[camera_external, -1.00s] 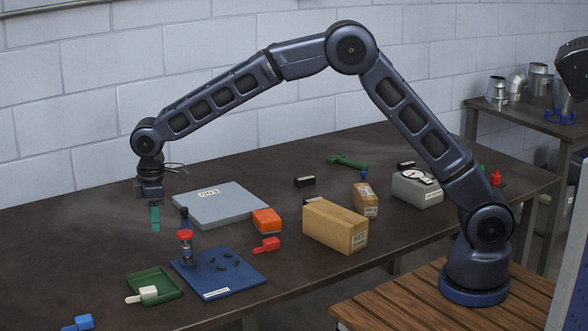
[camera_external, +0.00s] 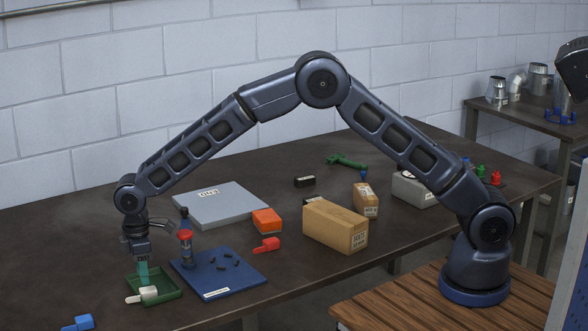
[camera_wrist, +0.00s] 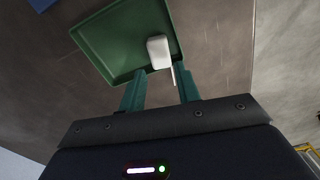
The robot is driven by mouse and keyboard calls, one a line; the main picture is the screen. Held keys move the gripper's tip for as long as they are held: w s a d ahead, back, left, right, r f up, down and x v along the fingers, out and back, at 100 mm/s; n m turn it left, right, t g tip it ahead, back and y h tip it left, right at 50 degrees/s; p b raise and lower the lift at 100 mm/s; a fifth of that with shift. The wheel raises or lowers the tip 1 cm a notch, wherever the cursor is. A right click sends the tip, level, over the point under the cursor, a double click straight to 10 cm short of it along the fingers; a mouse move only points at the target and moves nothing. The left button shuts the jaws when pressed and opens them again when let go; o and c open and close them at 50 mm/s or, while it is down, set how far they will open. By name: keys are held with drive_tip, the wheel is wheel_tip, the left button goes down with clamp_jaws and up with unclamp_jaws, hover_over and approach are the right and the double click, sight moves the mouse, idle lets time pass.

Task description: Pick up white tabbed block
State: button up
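The white tabbed block (camera_external: 147,293) lies in the green tray (camera_external: 172,293), with its tab reaching over the tray's near-left rim in the external view. In the wrist view the white block (camera_wrist: 157,50) sits near the tray's edge, ahead of my fingertips, with its thin tab pointing toward the gripper. My gripper (camera_external: 143,272) points down just above and behind the block. In the wrist view the two teal fingers of my gripper (camera_wrist: 160,82) stand apart with nothing between them. The tray (camera_wrist: 110,42) shows a bare floor on its left side.
A blue mat (camera_external: 240,275) with small dark pieces and a red-topped bottle (camera_external: 186,248) stands right of the tray. A blue tabbed block (camera_external: 80,323) lies at the front left. A grey panel (camera_external: 222,203) lies behind. The table left of the tray is clear.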

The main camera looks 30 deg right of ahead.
sight(146, 289)
drive_tip(key=shift+f, duration=2.4)
drive_tip(key=c, duration=0.6)
drive_tip(key=shift+c, duration=0.2)
drive_tip(key=shift+r, duration=0.15)
